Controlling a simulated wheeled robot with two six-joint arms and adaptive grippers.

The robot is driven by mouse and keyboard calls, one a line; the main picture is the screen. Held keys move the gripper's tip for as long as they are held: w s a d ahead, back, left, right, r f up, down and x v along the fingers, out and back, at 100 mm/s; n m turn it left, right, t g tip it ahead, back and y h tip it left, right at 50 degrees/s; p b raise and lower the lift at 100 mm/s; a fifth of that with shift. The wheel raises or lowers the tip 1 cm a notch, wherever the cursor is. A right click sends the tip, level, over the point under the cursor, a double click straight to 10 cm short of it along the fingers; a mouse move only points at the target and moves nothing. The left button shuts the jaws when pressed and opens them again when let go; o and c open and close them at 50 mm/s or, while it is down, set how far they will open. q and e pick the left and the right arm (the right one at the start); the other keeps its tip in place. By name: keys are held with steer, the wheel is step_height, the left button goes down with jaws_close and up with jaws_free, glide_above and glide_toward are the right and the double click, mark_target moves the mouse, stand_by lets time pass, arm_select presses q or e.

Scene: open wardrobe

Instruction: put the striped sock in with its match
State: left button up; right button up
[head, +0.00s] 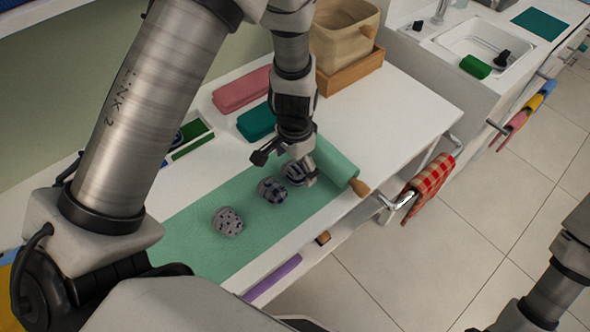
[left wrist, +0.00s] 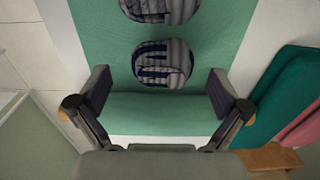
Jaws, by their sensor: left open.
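Three balled socks lie in a row on the green mat (head: 195,245). The front one (head: 228,221) is pale grey with dark spots. The middle one (head: 271,189) is dark and grey, and its pattern is hard to read. The far one (head: 294,172) is partly hidden by my left gripper (head: 286,168). In the left wrist view, a grey ball with dark blue stripes (left wrist: 162,64) lies between the open fingers (left wrist: 160,80), with a gap on both sides. Another striped ball (left wrist: 160,8) is cut off above it. My right gripper is out of frame.
The mat's rolled end (head: 335,165) lies just beyond the far ball. A red checked cloth (head: 428,185) hangs on the front rail.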

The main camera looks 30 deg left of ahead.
arm_select(q)
steer(key=shift+w+f, duration=0.15)
steer(key=shift+f, duration=0.65)
steer(key=shift+r, duration=0.1)
steer(key=c, duration=1.3)
steer(key=shift+r, duration=0.1)
